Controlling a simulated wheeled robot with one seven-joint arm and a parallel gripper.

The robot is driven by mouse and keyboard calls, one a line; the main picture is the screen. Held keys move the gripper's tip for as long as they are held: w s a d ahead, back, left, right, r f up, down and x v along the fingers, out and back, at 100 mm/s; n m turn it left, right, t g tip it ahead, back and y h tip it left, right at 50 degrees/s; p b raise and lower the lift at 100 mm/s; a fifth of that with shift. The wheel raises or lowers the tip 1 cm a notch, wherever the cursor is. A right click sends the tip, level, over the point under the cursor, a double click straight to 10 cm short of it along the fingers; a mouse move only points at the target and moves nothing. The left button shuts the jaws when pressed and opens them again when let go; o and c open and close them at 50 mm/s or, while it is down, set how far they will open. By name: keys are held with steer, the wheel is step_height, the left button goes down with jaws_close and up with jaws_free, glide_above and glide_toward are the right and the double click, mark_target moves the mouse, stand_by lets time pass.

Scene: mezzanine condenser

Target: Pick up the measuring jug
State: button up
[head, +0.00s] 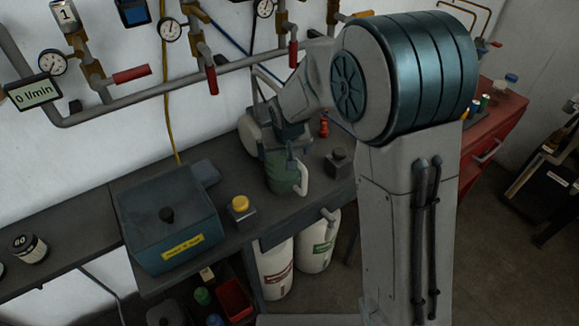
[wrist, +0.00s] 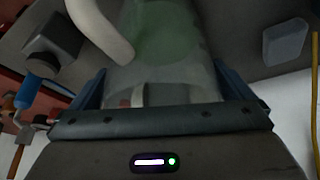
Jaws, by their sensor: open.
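The measuring jug (head: 282,178) stands upright on the dark bench, translucent and greenish, with a white handle on its right side. In the wrist view the jug (wrist: 160,45) fills the middle, its pale handle at the upper left. My gripper (head: 287,148) is over the jug's top and hides part of its rim. In the wrist view my gripper (wrist: 165,88) is open, with one blue finger on each side of the jug. I cannot tell whether either finger touches it.
A blue-grey box (head: 168,225) with a yellow label and a yellow button (head: 240,204) stand left of the jug. A small dark block (head: 338,161) is close on its right. Pipes with gauges (head: 171,30) run along the wall behind. White containers (head: 275,270) stand below the bench.

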steer(key=shift+w+f, duration=0.2)
steer(key=shift+f, duration=0.3)
steer(key=c, duration=1.7)
steer(key=shift+r, duration=0.1)
steer(key=shift+c, duration=0.2)
steer(key=shift+r, duration=0.1)
